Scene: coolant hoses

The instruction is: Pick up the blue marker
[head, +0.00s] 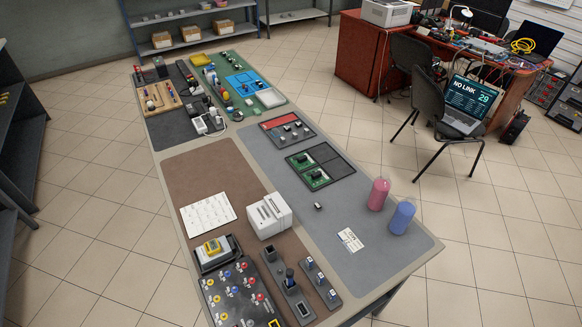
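I cannot surely make out a blue marker at this size. A small dark upright piece with a blue part (289,273) stands in a dark grey holder (296,300) near the front of the table. A larger blue bottle-like cylinder (402,216) stands upright near the right edge, beside a similar pink cylinder (378,194). Neither of my grippers is in view.
The long table (420,262) carries a white boxy device (268,216), a white sheet (208,214), a panel of coloured knobs (240,296), and a white card (350,240). Green circuit boards (312,172) lie farther back. A chair with a laptop (466,106) stands to the right. The grey mat's middle is mostly clear.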

